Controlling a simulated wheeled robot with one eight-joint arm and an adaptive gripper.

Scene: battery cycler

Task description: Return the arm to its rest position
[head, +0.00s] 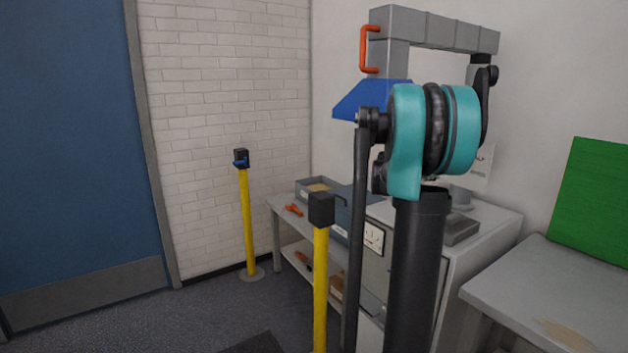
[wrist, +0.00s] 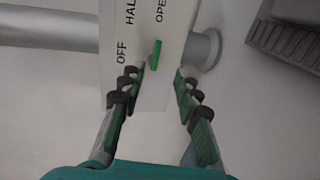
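My arm (head: 420,250) shows in the head view as dark links with a teal joint, raised in front of the bench. My gripper (wrist: 157,78) is open in the wrist view, with nothing between its fingers. Just beyond the fingertips is a small green pointer (wrist: 156,52) on a white panel (wrist: 140,90) marked OFF, HAL(F) and OPE(N), partly cut off by the frame. The pointer looks apart from the fingers. The gripper is hidden behind my arm in the head view.
Yellow posts (head: 248,220) with dark tops stand left of the bench, one nearer (head: 320,280). A grey bench with trays (head: 318,186) stands behind my arm, and a grey table (head: 560,290) with a green panel (head: 598,205) is at right. Floor (head: 190,315) at left is clear.

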